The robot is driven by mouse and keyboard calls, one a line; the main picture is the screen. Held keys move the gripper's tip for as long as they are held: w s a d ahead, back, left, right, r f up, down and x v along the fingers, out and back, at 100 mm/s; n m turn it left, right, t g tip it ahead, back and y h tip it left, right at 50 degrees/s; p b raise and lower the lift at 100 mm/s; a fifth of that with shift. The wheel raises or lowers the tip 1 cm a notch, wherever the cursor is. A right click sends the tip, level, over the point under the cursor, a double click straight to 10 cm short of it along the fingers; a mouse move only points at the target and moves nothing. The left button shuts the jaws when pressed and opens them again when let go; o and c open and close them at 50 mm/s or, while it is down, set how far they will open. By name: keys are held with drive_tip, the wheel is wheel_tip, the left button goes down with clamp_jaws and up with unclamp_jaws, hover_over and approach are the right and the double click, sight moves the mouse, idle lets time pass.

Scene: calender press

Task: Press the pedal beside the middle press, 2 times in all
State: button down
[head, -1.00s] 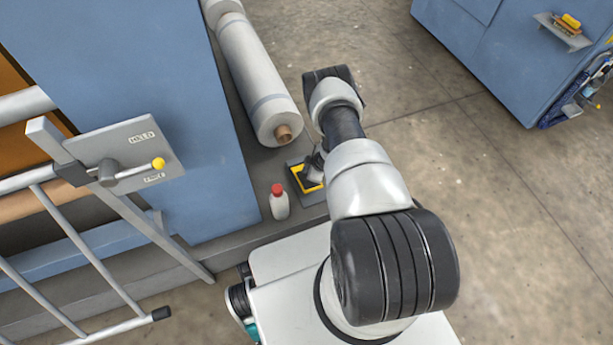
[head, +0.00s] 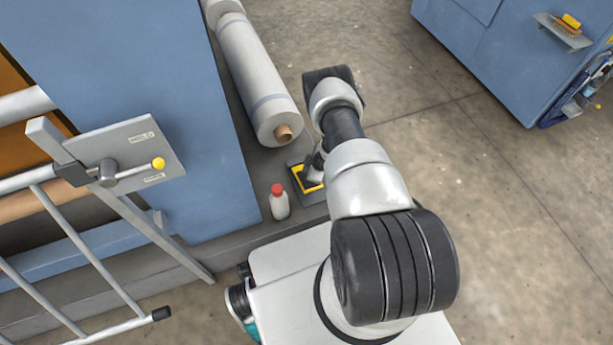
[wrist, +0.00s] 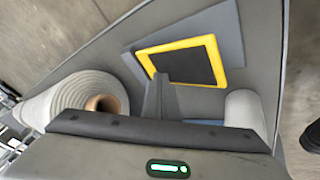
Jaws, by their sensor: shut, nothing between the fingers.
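The pedal (head: 305,186), a dark pad in a yellow frame on a grey plate, sits on the grey floor strip beside the blue press. In the wrist view the pedal (wrist: 185,64) lies just ahead of my fingers. My gripper (wrist: 160,80) is shut and empty, its fingertips overlapping the near edge of the yellow frame in that view. I cannot tell whether they touch the pedal. In the head view my gripper (head: 316,172) is at the pedal and hides part of it.
A white bottle with a red cap (head: 279,203) stands close left of the pedal. A large wrapped roll (head: 252,75) lies behind it. A lever plate (head: 128,155) and railing are at left by the blue press (head: 150,90). Floor at right is open, with a blue cabinet (head: 500,60) beyond.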

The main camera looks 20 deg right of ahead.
drive_tip(key=shift+f, duration=0.1)
idle(0.4)
drive_tip(key=shift+s+f, duration=0.15)
drive_tip(key=shift+f, duration=0.15)
drive_tip(key=shift+s+f, duration=0.25)
drive_tip(key=shift+f, duration=0.4)
drive_tip(key=shift+s+f, duration=0.25)
drive_tip(key=shift+f, duration=0.4)
idle(1.3)
drive_tip(key=shift+r, duration=0.1)
drive_tip(key=shift+w+r+p, duration=0.3)
drive_tip(key=shift+r, duration=0.5)
drive_tip(key=shift+w+r+p, duration=0.25)
drive_tip(key=shift+r, duration=0.5)
drive_tip(key=shift+w+r+p, duration=0.25)
drive_tip(key=shift+r+p, duration=0.05)
drive_tip(key=shift+r, duration=0.5)
drive_tip(key=shift+w+r+p, duration=0.25)
drive_tip(key=shift+r+p, duration=0.1)
drive_tip(key=shift+r, duration=0.45)
drive_tip(key=shift+w+r+p, duration=0.25)
drive_tip(key=shift+r+p, duration=0.05)
drive_tip(key=shift+r, duration=0.5)
